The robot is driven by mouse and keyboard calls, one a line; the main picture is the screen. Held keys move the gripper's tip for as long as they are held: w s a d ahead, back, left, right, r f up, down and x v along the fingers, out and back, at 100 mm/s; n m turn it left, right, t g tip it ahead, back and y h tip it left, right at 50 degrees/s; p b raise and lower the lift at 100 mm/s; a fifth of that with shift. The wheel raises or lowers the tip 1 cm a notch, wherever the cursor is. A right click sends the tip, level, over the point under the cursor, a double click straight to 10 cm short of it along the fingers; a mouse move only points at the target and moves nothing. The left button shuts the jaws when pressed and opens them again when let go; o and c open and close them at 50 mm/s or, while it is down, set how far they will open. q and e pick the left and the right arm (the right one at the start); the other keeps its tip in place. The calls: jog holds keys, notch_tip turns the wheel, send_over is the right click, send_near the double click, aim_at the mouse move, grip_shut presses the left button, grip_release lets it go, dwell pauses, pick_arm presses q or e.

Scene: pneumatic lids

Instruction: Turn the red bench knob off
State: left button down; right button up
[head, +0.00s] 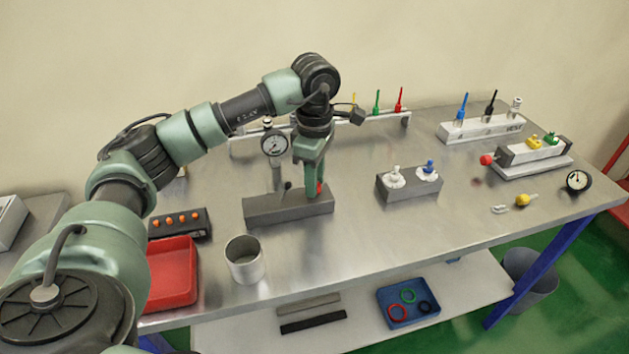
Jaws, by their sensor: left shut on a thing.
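My left gripper (315,190) reaches down from above onto the right end of a dark grey block (270,208) on the steel bench. A small red knob (320,187) shows at its fingertips, mostly hidden by the green fingers. The gripper is shut on this knob. The knob's turn angle cannot be made out. My right gripper is not in view.
A gauge (274,145) stands just left of the gripper, behind the block. A metal cup (244,260) and a red tray (172,275) lie at the front left. A grey block with white and blue knobs (408,186) stands to the right. The bench between is clear.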

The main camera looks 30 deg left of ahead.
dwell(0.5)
pick_arm(q)
jog(key=c, duration=1.1)
grip_release()
notch_tip(320, 180, up, 8)
jog(key=shift+f+b, duration=0.1)
jog(key=shift+b, duration=0.4)
